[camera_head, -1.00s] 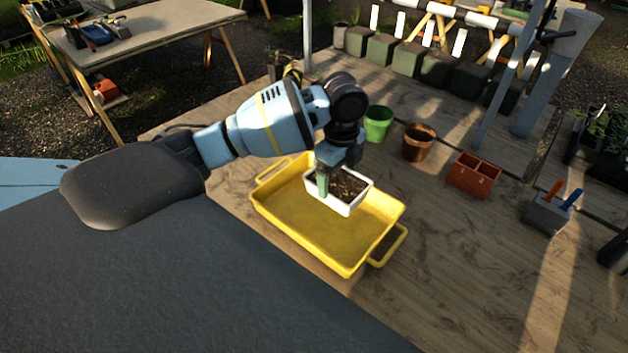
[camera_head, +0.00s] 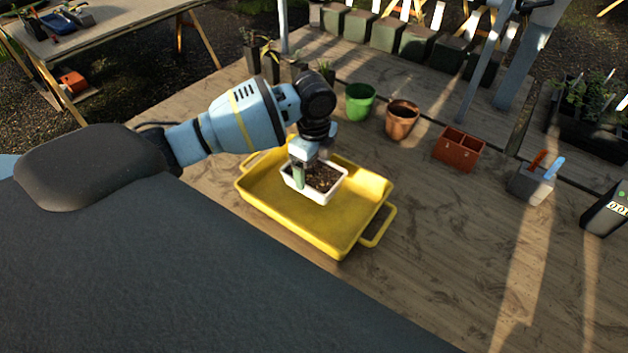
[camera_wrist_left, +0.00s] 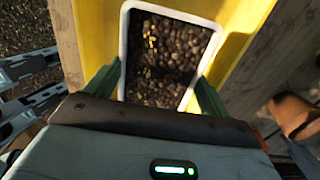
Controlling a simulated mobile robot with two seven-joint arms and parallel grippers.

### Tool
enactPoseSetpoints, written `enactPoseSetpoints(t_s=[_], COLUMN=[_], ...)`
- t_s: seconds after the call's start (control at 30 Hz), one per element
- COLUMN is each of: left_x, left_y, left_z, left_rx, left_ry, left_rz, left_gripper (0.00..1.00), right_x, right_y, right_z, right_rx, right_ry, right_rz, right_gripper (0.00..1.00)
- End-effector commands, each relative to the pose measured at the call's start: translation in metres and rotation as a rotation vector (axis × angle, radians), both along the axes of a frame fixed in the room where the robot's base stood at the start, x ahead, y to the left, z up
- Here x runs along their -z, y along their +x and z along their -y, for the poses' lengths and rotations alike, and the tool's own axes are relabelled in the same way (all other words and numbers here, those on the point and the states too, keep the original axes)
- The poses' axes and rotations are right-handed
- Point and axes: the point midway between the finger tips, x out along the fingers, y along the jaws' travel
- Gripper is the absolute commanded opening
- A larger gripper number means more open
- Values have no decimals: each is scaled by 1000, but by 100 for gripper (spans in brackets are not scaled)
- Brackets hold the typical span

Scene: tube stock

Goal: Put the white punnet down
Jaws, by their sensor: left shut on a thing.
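The white punnet (camera_head: 324,196), filled with dark soil, is over the middle of the yellow tray (camera_head: 290,218). My left gripper (camera_head: 308,178) is above it and shut on it. In the left wrist view the green fingers (camera_wrist_left: 155,90) press on both sides of the white punnet (camera_wrist_left: 124,45), and the yellow tray (camera_wrist_left: 95,35) lies beneath. I cannot tell whether the punnet's base touches the tray floor. My right gripper is not in view.
A green pot (camera_head: 360,103), a brown pot (camera_head: 401,120), a terracotta two-part box (camera_head: 457,150) and a grey holder (camera_head: 531,185) stand right of the tray on the wooden table (camera_head: 440,230). Dark potted plants (camera_head: 272,62) stand behind my arm. The table's front right is clear.

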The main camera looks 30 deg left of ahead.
Motion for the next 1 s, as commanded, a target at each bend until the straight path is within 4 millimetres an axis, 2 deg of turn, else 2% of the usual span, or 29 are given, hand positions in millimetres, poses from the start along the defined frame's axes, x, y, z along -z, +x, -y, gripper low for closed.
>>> enactPoseSetpoints(t_s=[0.13,0.33,0.47,0.93,0.97,1.0], left_x=[3,34,46,52,53,52], left_y=[0,0,0,1,0,0], left_z=[0,0,0,0,0,0], left_rx=[0,0,0,0,0,0], left_ry=[-1,0,-1,-1,-1,-1], left_rz=[2,-2,0,3,2,2], left_gripper=[52,52,52,52,84,89], right_x=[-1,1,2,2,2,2], right_y=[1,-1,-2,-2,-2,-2], right_z=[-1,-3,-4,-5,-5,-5], right_rx=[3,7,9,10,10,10], right_ry=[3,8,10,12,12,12], right_rz=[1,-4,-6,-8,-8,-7], right_gripper=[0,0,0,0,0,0])
